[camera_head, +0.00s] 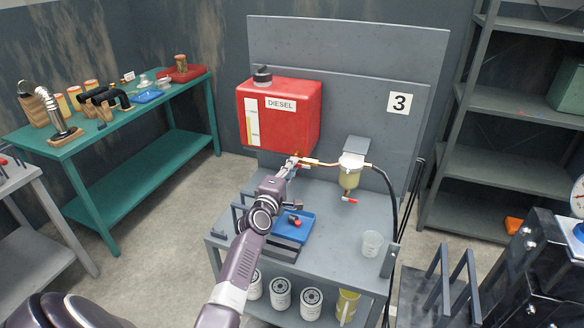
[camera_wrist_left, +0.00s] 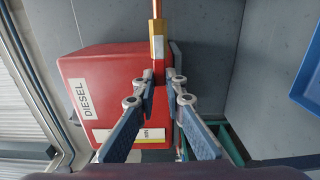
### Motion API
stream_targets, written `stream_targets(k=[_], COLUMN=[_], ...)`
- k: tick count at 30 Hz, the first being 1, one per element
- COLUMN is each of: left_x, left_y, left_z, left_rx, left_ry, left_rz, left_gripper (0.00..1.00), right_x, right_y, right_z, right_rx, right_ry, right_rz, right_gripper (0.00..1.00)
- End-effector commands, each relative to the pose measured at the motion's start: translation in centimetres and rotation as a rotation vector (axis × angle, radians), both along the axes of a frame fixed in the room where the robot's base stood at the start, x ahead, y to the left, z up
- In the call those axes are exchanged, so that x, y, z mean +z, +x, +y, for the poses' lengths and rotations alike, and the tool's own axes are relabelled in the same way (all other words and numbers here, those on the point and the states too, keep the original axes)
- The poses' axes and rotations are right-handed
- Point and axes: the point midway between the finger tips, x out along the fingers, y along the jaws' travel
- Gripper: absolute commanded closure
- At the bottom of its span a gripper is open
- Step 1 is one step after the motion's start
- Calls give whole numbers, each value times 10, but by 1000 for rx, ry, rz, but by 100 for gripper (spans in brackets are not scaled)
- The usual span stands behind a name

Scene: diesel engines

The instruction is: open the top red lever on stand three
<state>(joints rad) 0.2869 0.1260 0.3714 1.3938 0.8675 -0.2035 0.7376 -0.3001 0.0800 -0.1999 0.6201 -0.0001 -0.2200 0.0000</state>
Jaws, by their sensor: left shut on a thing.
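Stand three carries a number 3 sign (camera_head: 400,103) and a red diesel tank (camera_head: 290,112) on its back panel. A brass valve and copper line (camera_head: 322,162) run from under the tank to a filter bowl (camera_head: 349,178). The top red lever (camera_wrist_left: 158,72) lies beside the brass fitting (camera_wrist_left: 157,42) in the left wrist view. My left gripper (camera_head: 291,168) is shut on this lever, with a blue-padded finger on each side in the left wrist view. In the head view the gripper mostly hides the lever. A lower red lever (camera_head: 349,200) hangs under the bowl. My right gripper does not show.
A blue tray (camera_head: 305,232) with a small red and black part and a clear cup (camera_head: 371,244) stand on the stand's top. A black hose (camera_head: 390,195) hangs at its right. White filters (camera_head: 280,293) stand below. A green table (camera_head: 70,150) is left, grey shelves (camera_head: 500,135) right.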

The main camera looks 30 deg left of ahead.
Motion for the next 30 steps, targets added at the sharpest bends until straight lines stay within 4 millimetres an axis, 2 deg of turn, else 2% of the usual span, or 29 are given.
stream_targets(k=[8,9,14,23,26,30], left_x=[-3,-3,-2,-1,-2,-3], left_y=[0,0,0,-2,-9,-30], left_z=[0,0,0,-1,-3,-8], left_rx=[-1,-1,-1,-1,-2,0], left_ry=[-6,-5,-4,-2,-3,-4], left_rz=[3,3,3,1,2,2], left_gripper=[100,88,72,72,72,72], right_x=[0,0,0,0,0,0], right_y=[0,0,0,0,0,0], right_z=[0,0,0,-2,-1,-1], right_rx=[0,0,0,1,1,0], right_ry=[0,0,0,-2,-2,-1], right_rz=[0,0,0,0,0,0], right_gripper=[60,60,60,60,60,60])
